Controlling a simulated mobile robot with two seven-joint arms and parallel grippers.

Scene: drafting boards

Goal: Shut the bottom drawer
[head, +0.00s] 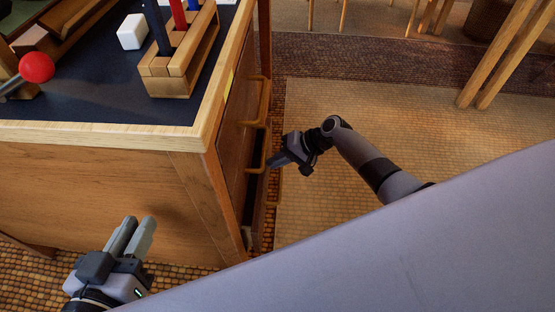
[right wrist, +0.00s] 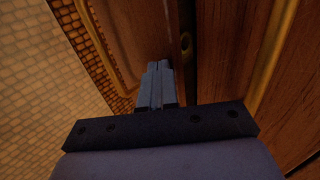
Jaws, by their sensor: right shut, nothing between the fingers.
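The bottom drawer (head: 259,206) is in the right side of the wooden desk and stands partly open, with a dark gap behind its front. In the right wrist view its wooden front (right wrist: 128,35) is at the left, with a bar handle (right wrist: 86,22) along it. My right gripper (head: 270,163) is shut and empty, close to the drawer face; its fingertips (right wrist: 158,66) show beside the front and the dark gap. I cannot tell whether they touch it. My left gripper (head: 139,219) looks shut and empty, low in front of the desk.
The desk top (head: 85,103) holds a wooden rack (head: 170,80) with pegs, a white cube (head: 132,32) and a red ball (head: 36,67) on a stick. Upper drawer handles (head: 264,103) stick out above. Wooden legs stand further back.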

